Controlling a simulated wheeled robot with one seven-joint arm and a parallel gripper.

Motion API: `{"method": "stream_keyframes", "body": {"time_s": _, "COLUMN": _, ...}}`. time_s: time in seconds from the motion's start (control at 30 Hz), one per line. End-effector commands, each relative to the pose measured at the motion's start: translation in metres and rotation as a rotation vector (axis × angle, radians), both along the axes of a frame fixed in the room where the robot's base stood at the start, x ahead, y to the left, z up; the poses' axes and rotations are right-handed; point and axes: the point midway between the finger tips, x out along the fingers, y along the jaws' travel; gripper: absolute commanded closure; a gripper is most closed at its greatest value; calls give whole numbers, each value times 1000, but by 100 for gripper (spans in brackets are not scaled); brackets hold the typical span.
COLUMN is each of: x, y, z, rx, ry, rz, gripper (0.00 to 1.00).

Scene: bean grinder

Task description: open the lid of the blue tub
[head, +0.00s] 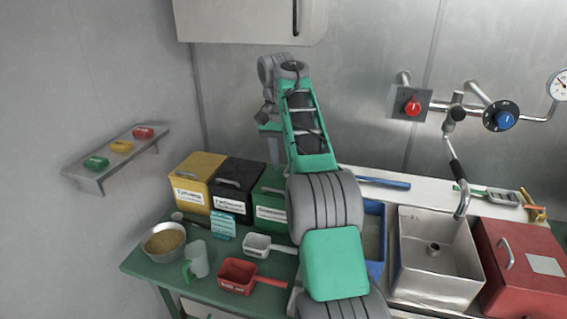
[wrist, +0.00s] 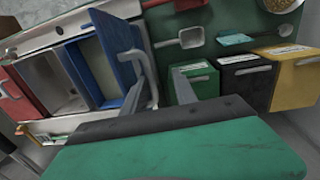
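The blue tub (head: 376,268) is partly hidden behind my arm in the head view. The wrist view shows the blue tub's rim (wrist: 72,75) around a grey interior. Its blue lid (wrist: 117,45) stands raised at an angle on the side toward my gripper, with a grey handle on its face. My gripper (wrist: 165,72) has its two fingers apart, with a gap between them. The left finger is close to the lid's handle; I cannot tell whether they touch. The gripper's fingertips are hidden in the head view.
A green bin (head: 271,198), black bin (head: 233,186) and yellow bin (head: 196,180) stand left of my arm. A metal basin (head: 438,255) and red tub (head: 520,270) stand right. Scoops, a mug (head: 197,258) and a bowl (head: 164,242) crowd the front left.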

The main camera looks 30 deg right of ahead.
Motion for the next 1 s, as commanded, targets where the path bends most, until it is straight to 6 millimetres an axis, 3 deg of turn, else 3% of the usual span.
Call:
{"method": "stream_keyframes", "body": {"time_s": 0.1, "x": 3, "y": 2, "z": 30, "rx": -1, "ry": -7, "rz": 0, "gripper": 67}}
{"method": "stream_keyframes", "body": {"time_s": 0.3, "x": 4, "y": 5, "z": 66, "rx": -1, "ry": -3, "rz": 1, "gripper": 67}}
{"method": "stream_keyframes", "body": {"time_s": 0.8, "x": 4, "y": 7, "z": 71, "rx": 1, "ry": -5, "rz": 6, "gripper": 67}}
{"method": "stream_keyframes", "body": {"time_s": 0.87, "x": 3, "y": 12, "z": 74, "rx": 3, "ry": -14, "rz": 24, "gripper": 67}}
{"method": "stream_keyframes", "body": {"time_s": 1.0, "x": -9, "y": 44, "z": 86, "rx": 18, "ry": -70, "rz": 124, "gripper": 67}}
